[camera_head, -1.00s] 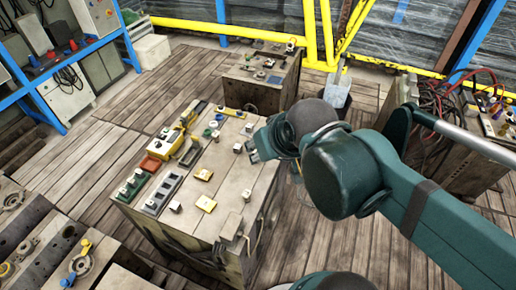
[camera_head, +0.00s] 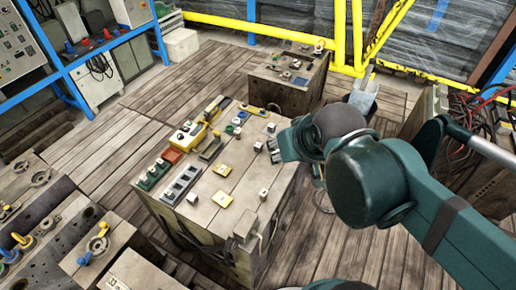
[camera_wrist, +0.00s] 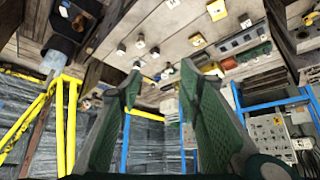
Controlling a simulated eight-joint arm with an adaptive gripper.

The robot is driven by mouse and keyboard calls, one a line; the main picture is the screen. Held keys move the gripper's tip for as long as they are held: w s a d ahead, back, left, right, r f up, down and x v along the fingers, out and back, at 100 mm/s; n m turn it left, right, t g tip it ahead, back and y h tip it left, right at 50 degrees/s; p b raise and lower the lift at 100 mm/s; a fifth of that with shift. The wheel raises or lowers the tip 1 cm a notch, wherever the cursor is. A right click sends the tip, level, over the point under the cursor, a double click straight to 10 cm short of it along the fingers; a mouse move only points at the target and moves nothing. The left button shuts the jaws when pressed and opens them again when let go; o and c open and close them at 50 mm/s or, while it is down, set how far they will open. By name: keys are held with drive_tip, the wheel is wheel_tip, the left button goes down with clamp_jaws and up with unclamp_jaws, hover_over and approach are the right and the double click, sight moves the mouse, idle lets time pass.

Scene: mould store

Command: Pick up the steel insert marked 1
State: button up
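Several small light-grey steel blocks lie apart on the wooden-topped block table (camera_head: 215,209). One (camera_head: 263,194) is near its right front edge, one (camera_head: 192,198) by the grey tray, and one (camera_head: 258,146) near the right edge. Their marks are too small to read, so I cannot tell which is insert 1. In the wrist view, small blocks also show on the wood, one pale block (camera_wrist: 140,42) among them. My gripper (camera_wrist: 158,72) is open, with two green fingers apart and nothing between them. In the head view my arm hides it.
Yellow plates (camera_head: 222,200), a green tray (camera_head: 152,175), a grey tray (camera_head: 181,184) and a yellow control box (camera_head: 188,135) share the tabletop. A second block table (camera_head: 287,82) stands behind. Blue shelving (camera_head: 75,95) is at left. Heavy moulds fill the lower left.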

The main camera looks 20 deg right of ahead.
drive_tip(key=shift+w, duration=0.15)
drive_tip(key=n+g, duration=0.7)
drive_tip(key=n, duration=0.2)
hover_over(258, 145)
wheel_tip(258, 145, down, 24)
drive_tip(key=shift+f+b, duration=0.25)
drive_tip(key=shift+b, duration=0.2)
drive_tip(key=shift+d+f, duration=0.1)
drive_tip(key=shift+f, duration=0.2)
drive_tip(key=shift+n, duration=0.3)
